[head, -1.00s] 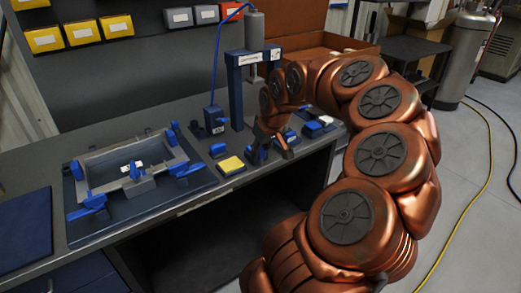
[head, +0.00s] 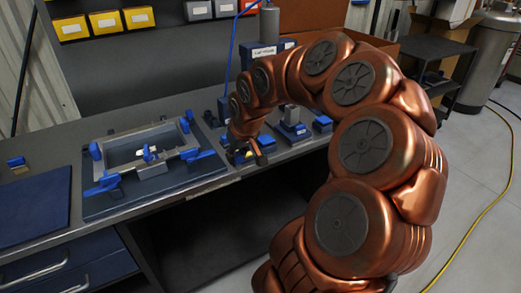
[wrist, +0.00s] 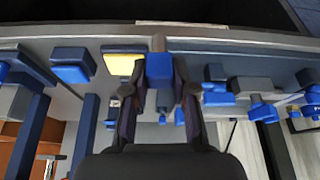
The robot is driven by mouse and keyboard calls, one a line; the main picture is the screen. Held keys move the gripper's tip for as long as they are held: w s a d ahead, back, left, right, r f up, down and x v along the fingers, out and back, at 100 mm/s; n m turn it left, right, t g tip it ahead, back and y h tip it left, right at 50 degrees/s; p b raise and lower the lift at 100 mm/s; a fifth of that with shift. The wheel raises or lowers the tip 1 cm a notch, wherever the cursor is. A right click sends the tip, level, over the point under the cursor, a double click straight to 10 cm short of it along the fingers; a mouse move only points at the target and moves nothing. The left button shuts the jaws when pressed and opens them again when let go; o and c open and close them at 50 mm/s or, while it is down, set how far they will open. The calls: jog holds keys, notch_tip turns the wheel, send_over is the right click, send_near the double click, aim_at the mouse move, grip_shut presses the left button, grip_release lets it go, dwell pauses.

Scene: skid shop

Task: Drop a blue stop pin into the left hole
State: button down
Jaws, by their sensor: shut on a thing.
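My gripper (head: 250,154) is low over the front of the bench, right of the fixture. In the wrist view my gripper (wrist: 159,80) has its two dark fingers closed on a blue stop pin (wrist: 159,66), with a short tan-grey part beyond its blue end. In the head view the pin is hard to make out among the fingers. The fixture (head: 113,207) is a dark base plate carrying a grey rectangular frame (head: 125,142) with blue clamps. The left hole cannot be made out in either view.
A yellow-topped block (wrist: 122,64) and a blue block (wrist: 71,66) stand near the gripper on the bench. A blue press (head: 273,48) stands behind the arm. A blue mat (head: 35,207) lies at the left. The bench front edge runs close by.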

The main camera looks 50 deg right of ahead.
jog(key=w+a, duration=0.5)
jog(key=a, duration=0.3)
jog(key=w+a+n, duration=0.1)
jog(key=w+a, duration=0.4)
jog(key=a, duration=0.4)
jog(key=w+a+n+y, duration=0.1)
jog(key=w+a, duration=0.4)
jog(key=a, duration=0.4)
jog(key=shift+f, duration=0.1)
jog(key=shift+s, duration=0.15)
